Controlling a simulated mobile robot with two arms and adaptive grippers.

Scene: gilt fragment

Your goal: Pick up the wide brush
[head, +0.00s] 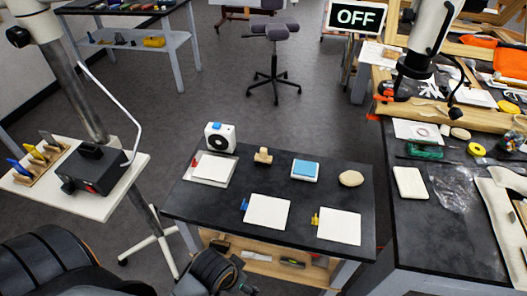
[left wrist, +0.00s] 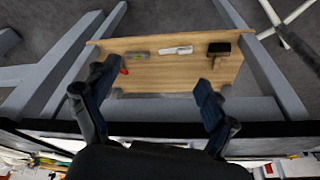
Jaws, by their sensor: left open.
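The wide brush looks to be the dark, broad-headed piece with a short light handle (left wrist: 219,49) on the wooden lower shelf, at the right in the left wrist view. In the head view it shows small at the shelf's left end (head: 219,243). My left gripper (left wrist: 157,80) is open and empty, its fingers spread over the shelf's near side. The brush lies beyond the right fingertip, apart from it. In the head view my left arm comes in low at the left and part of the gripper (head: 212,274) shows at the bottom edge. My right gripper is out of view.
The shelf (left wrist: 165,75) also holds a white tool (left wrist: 175,50), a greenish tool (left wrist: 138,55) and a small red piece (left wrist: 123,71). Grey table legs flank it. The black tabletop (head: 205,208) above carries pads and small items. A side stand (head: 118,190) is left.

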